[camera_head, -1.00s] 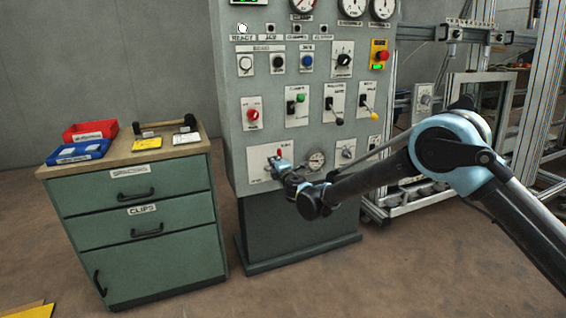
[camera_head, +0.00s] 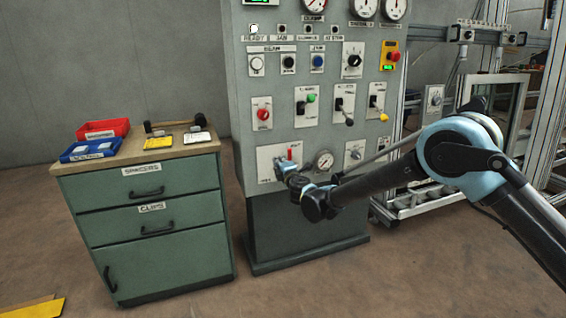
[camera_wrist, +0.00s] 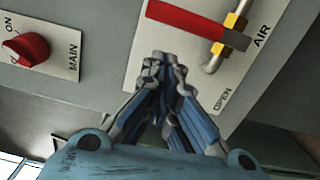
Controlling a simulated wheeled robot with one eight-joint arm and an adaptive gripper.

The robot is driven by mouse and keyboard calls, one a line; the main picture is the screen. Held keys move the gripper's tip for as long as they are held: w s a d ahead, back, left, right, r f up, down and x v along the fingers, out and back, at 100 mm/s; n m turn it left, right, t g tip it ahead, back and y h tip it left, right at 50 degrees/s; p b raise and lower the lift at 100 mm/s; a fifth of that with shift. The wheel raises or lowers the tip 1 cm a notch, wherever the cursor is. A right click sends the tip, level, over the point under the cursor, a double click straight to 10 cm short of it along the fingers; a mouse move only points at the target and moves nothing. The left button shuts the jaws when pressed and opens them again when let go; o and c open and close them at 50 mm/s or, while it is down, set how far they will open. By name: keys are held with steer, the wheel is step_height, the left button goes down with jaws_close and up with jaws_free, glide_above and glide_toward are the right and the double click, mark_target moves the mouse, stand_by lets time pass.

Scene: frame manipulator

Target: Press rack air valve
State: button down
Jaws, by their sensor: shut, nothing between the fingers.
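The air valve shows in the wrist view as a red lever (camera_wrist: 190,20) on a brass and grey pipe fitting (camera_wrist: 232,28). It is mounted on a pale plate marked AIR and OPEN (camera_wrist: 245,70). In the head view its red lever (camera_head: 290,153) stands upright low on the front of the control cabinet. My gripper (camera_wrist: 163,62) is shut and empty, with its fingertips just below the lever in the wrist picture. I cannot tell whether they touch the plate. In the head view my gripper (camera_head: 280,167) covers the lower part of the valve.
The control cabinet (camera_head: 240,100) carries several knobs and switches above the valve. A red MAIN knob (camera_wrist: 28,47) shows in the wrist view. A pressure gauge (camera_head: 324,161) sits right of the valve. A green drawer unit (camera_head: 150,230) stands left; a metal frame (camera_head: 400,207) stands right.

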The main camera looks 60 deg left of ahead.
steer(key=s+v, duration=0.1)
steer(key=v, duration=0.9)
steer(key=shift+s, duration=0.2)
steer(key=shift+w, duration=0.1)
